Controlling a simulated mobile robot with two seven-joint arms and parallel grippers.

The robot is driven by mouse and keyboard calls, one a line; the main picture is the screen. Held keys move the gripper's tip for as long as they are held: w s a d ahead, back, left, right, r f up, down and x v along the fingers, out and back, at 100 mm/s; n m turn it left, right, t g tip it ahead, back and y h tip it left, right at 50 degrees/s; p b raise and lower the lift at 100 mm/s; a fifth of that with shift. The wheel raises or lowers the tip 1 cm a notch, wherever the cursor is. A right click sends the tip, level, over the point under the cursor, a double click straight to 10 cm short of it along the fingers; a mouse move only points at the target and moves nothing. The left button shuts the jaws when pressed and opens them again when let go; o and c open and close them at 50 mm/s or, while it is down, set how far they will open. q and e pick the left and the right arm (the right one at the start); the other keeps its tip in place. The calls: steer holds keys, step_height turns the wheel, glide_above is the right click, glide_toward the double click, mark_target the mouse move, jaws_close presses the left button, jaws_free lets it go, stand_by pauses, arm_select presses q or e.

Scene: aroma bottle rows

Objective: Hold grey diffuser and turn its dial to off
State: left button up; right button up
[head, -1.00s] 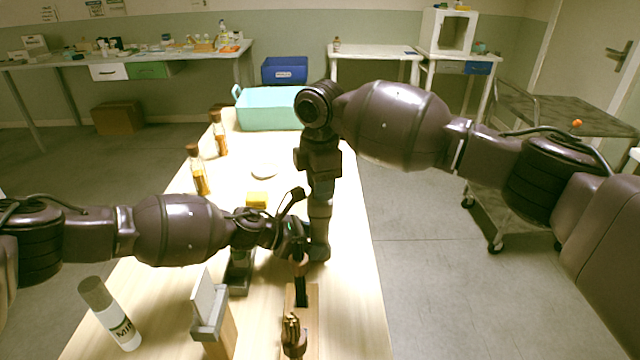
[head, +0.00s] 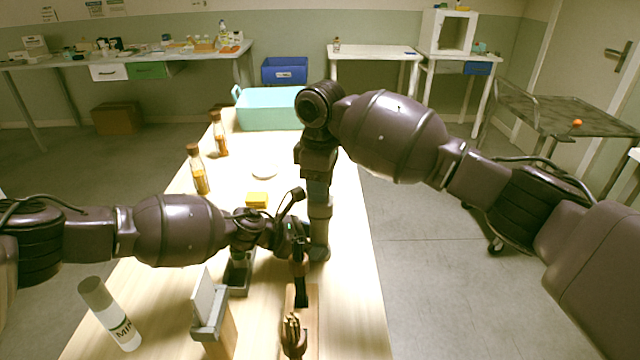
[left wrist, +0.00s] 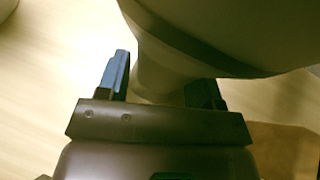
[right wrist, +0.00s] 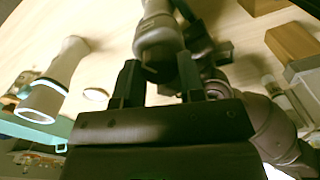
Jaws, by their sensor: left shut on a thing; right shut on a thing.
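The grey diffuser fills the top of the left wrist view as a large rounded grey body (left wrist: 215,28) with a dark band. Its narrower part lies between the fingers of my left gripper (left wrist: 162,90), which is shut on it. In the right wrist view the fingers of my right gripper (right wrist: 160,82) are shut on a rounded grey part of the diffuser (right wrist: 158,38). The dial itself and its setting cannot be made out. In the head view both grippers meet near the table's middle, where my arms hide the diffuser.
A pale flared object (right wrist: 58,80) stands nearby in the right wrist view. A white bottle (head: 110,315), a grey holder with a white card (head: 207,310), a grey tray (head: 239,275) and a yellow block (head: 257,200) surround the arms. Two amber bottles (head: 199,172) (head: 220,136) and a teal basket (head: 265,110) stand farther back.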

arm_select(q)
steer(key=shift+s+a+f, duration=0.1)
steer(key=shift+a+f, duration=0.05)
steer(key=shift+f, duration=0.3)
arm_select(e)
steer(key=m, duration=0.5)
steer(key=shift+f+m, duration=0.2)
steer(key=shift+m, duration=0.2)
steer(key=o, duration=0.9)
steer(key=shift+o, duration=0.2)
steer(key=shift+r, duration=0.1)
step_height(320, 180, up, 12)
steer(key=shift+d, duration=0.1)
